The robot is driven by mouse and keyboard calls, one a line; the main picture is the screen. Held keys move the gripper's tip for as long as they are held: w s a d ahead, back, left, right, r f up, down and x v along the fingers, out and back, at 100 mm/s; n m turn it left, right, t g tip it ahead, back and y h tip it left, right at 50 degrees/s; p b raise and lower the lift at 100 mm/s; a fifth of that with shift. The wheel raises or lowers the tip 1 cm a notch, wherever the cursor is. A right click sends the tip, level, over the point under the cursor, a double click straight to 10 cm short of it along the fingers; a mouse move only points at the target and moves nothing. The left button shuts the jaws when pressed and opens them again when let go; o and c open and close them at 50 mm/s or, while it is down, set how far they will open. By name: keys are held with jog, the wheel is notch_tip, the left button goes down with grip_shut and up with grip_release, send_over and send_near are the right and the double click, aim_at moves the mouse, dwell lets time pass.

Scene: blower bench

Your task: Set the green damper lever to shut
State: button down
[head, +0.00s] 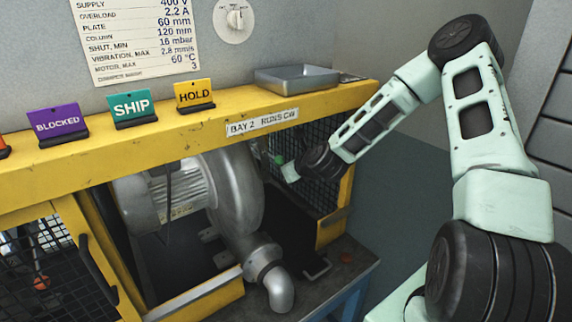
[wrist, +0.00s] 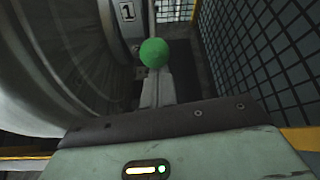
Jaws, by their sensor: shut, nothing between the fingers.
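The green round knob (wrist: 153,53) of the damper lever is just beyond my fingertips in the wrist view. In the head view a small green patch (head: 277,159) shows beside my gripper, inside the yellow cage. My gripper (wrist: 156,76) is shut with nothing between its fingers, its tips close to the knob; I cannot tell whether they touch it. In the head view my gripper (head: 290,172) reaches in under the yellow beam, right of the blower. The lever's stem and the markings of its positions are mostly hidden, so its setting cannot be read.
The grey blower (head: 235,195) stands close on the left. Black mesh (wrist: 262,45) of the cage is close on the right. The yellow beam (head: 110,150) runs above, carrying signs and a metal tray (head: 296,82). A plate marked 1 (wrist: 127,12) is beyond the knob.

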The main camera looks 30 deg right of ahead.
jog(key=shift+w+r+p, duration=0.15)
jog(key=shift+r+p, duration=0.35)
jog(key=shift+r, duration=0.45)
jog(key=shift+w+r+p, duration=0.15)
jog(key=shift+r+p, duration=0.3)
jog(key=shift+r, duration=0.5)
